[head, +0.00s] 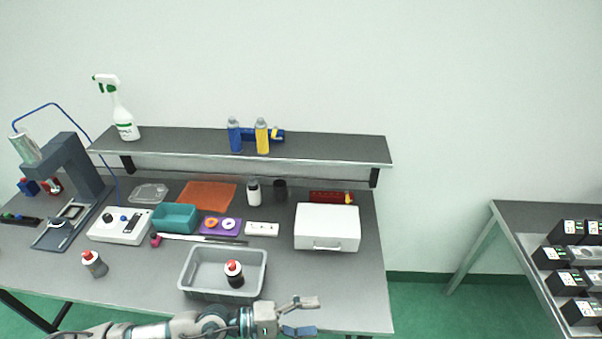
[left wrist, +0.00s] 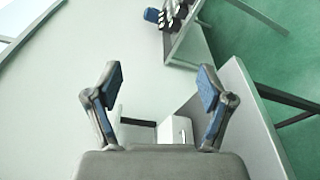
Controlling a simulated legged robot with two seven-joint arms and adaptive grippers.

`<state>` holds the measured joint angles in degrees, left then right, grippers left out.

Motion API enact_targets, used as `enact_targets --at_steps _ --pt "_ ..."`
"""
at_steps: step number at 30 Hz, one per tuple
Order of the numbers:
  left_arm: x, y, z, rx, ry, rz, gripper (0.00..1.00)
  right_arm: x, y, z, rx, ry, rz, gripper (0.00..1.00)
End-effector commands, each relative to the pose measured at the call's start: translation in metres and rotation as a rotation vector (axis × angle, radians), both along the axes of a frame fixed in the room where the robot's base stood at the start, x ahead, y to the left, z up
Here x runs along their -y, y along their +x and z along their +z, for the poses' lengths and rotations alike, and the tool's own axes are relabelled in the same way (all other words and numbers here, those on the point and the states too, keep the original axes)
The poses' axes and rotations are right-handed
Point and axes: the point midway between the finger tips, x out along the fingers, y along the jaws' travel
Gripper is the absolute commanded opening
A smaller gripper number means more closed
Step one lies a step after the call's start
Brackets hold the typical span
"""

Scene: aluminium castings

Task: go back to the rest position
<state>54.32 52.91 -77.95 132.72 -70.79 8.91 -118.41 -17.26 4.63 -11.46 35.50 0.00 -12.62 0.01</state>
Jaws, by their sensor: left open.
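My left gripper (head: 308,316) is open and empty at the front edge of the workbench (head: 350,285), to the right of the grey tray. Its two blue-padded fingers are spread wide in the left wrist view (left wrist: 157,90), with nothing between them close by. My left arm reaches in from the bottom left of the head view. My right gripper is not in either view.
A white case (head: 327,227) stands behind the gripper. A shelf (head: 330,149) spans the back. The bench's front right is clear.

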Motion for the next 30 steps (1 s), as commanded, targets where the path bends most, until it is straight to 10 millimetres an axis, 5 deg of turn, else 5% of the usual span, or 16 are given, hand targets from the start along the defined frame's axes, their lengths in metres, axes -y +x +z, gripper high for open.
enact_targets --at_steps 3,7,11,14,15,21,30 --pt "0.016 0.017 0.055 -0.598 -0.46 0.14 0.81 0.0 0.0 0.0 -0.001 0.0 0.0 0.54" --pt "-0.019 0.066 0.07 -1.278 -0.985 0.271 0.81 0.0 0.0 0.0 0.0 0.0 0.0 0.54" --pt "-0.085 0.105 0.015 -1.909 -1.586 0.388 0.81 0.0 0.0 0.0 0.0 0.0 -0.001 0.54" --pt "-0.133 0.105 -0.056 -2.249 -2.078 0.463 0.81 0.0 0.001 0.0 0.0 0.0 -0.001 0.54" --pt "-0.149 0.097 -0.085 2.114 2.06 -0.445 0.81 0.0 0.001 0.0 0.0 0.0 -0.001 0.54" --pt "-0.201 0.026 -0.195 1.337 1.784 -0.335 0.81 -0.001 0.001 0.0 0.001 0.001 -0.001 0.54" --pt "-0.229 -0.087 -0.27 0.63 1.567 -0.259 0.81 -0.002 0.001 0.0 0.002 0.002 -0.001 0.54"
